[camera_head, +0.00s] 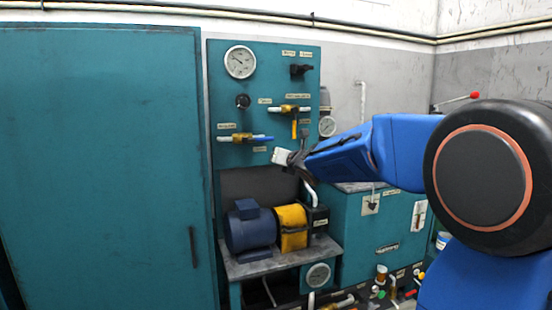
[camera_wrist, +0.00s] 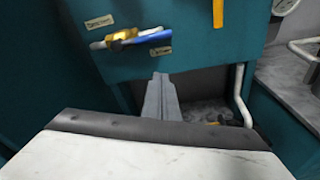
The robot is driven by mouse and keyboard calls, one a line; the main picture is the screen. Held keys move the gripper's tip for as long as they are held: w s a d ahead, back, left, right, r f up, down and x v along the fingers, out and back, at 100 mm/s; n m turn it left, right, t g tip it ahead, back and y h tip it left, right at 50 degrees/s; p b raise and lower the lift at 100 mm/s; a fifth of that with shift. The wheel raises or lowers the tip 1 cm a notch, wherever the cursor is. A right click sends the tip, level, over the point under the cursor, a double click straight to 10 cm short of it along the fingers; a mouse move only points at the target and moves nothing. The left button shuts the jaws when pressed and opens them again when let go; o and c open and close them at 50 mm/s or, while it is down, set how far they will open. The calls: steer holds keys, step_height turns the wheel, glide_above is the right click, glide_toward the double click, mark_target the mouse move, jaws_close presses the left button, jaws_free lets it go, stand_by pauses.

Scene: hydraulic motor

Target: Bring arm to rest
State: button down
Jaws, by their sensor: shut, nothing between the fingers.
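My blue arm reaches in from the right in the head view, with my gripper (camera_head: 282,157) at its end in front of the teal hydraulic panel (camera_head: 225,80). The gripper is above the blue motor (camera_head: 249,228) and the yellow coupling guard (camera_head: 291,226), apart from both. In the wrist view my gripper's grey fingers (camera_wrist: 162,82) are together and hold nothing. They point toward the lower edge of the panel. A valve with a blue lever (camera_head: 245,138) is just left of the gripper; it also shows in the wrist view (camera_wrist: 125,37).
A tall teal cabinet (camera_head: 100,150) fills the left. A teal tank (camera_head: 375,245) with a grey top stands behind my arm. A valve with a yellow lever (camera_head: 293,122) and a large gauge (camera_head: 240,62) are on the panel. Pipes and small valves (camera_head: 381,275) are low at the right.

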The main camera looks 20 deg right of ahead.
steer(key=s+a+f+m+g, duration=0.1)
steer(key=s+f+m+g, duration=0.3)
steer(key=s, duration=1.2)
steer(key=s+a+f+m+g, duration=0.2)
steer(key=s+f+m+g, duration=0.1)
steer(key=s+f+m, duration=1)
steer(key=s+a+f+m+g, duration=0.2)
steer(key=s+f+m+g, duration=0.2)
steer(key=s+f+m, duration=0.4)
steer(key=s+m, duration=0.7)
steer(key=s, duration=0.5)
steer(key=shift+s+a+f+g+h, duration=0.2)
steer(key=shift+g+h, duration=0.1)
steer(key=shift+h, duration=0.1)
